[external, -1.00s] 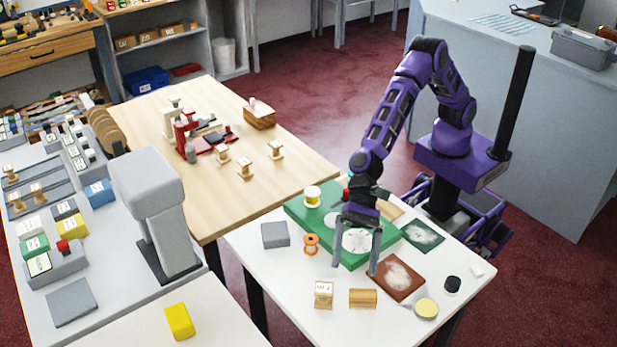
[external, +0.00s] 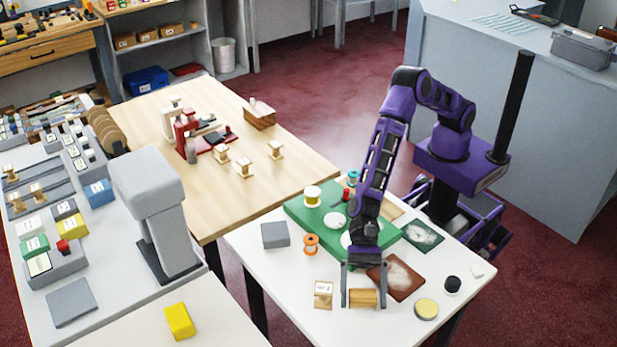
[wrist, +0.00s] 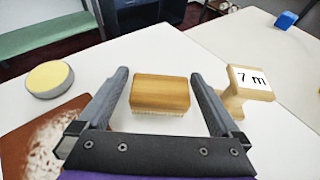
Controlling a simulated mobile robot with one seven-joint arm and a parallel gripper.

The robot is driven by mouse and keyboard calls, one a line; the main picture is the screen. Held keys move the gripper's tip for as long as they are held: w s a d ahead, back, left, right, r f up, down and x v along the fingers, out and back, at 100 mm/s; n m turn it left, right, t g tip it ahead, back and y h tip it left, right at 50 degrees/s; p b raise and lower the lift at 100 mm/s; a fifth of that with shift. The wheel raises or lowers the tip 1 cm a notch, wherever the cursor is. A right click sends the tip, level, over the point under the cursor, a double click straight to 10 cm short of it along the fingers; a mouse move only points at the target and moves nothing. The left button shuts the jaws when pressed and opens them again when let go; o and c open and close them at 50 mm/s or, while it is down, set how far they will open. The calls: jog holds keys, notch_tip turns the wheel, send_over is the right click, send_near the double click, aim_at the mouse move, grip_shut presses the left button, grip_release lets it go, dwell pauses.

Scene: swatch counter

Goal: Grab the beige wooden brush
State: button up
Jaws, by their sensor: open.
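The beige wooden brush (external: 363,298) lies on the white table near its front edge. In the wrist view the brush (wrist: 160,92) is a wooden block with pale bristles along its lower side. My gripper (external: 363,304) is open, and its two fingers stand on either side of the brush in the external view. In the wrist view my gripper (wrist: 160,80) also shows its fingers to the left and right of the brush, with a gap on each side. Nothing is held.
A wooden stamp marked "7 m" (wrist: 250,82) stands close to the right finger. A brown board with a white smear (external: 398,279) and a round yellow-topped tin (external: 426,308) lie on the other side.

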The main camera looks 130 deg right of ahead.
jog(key=shift+w+a, duration=0.1)
jog(key=shift+w, duration=0.05)
jog(key=c, duration=1.2)
jog(key=shift+r, duration=0.1)
